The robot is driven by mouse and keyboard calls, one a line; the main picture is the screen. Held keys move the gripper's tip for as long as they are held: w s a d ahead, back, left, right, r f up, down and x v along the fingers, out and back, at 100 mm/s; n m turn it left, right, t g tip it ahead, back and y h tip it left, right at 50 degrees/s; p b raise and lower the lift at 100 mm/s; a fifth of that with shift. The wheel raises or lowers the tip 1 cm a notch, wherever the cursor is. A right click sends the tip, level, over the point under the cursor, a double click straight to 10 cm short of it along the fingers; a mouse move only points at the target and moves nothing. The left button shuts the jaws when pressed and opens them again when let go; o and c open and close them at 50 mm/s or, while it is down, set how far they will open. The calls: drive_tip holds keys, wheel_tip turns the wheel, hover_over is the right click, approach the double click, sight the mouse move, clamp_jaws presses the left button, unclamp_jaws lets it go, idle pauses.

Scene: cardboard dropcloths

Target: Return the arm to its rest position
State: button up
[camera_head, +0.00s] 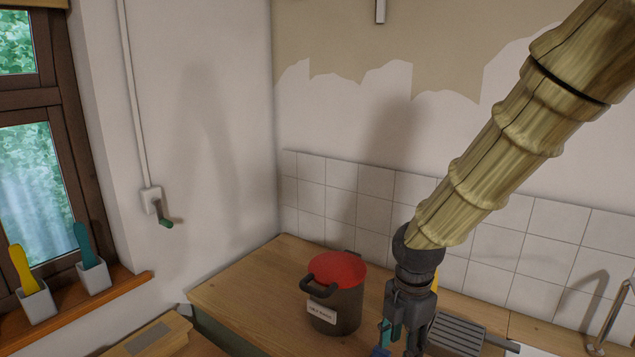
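My gripper (404,334) hangs pointing down over the wooden counter at the lower middle right, at the end of my arm, which comes in from the upper right. Its dark grey fingers are near the bottom edge of the view. Teal and blue patches show by the left finger; I cannot tell whether they belong to the gripper or to something beside or in it. Whether the fingers are open or shut is unclear. A dark pot (337,309) with a red top, side handles and a white label stands on the counter, left of my gripper.
The wooden counter (250,285) has free room left of the pot. A tiled wall (375,187) stands behind.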

drive_tip(key=s+d+f+m+y+b, duration=0.1)
drive_tip(key=s+f+m+b, duration=0.35)
drive_tip(key=f, duration=1.15)
drive_tip(key=s+f+m+b, duration=0.1)
drive_tip(key=s+f+m, duration=0.4)
drive_tip(key=f+m, duration=0.75)
drive_tip(key=s+d+f+m+b, duration=0.2)
drive_tip(key=s+f+m, duration=0.1)
drive_tip(key=s+f, duration=0.5)
drive_tip(key=s+d+f+m+h+b, duration=0.1)
drive_tip(key=s+d+f+m+b, duration=0.1)
drive_tip(key=s+f, duration=0.6)
wheel_tip(320, 180, down, 5)
drive_tip(key=shift+s+d+f+m, duration=0.15)
drive_tip(key=shift+s+d+m, duration=0.15)
drive_tip(key=shift+d+m, duration=0.6)
drive_tip(key=shift+a, duration=0.2)
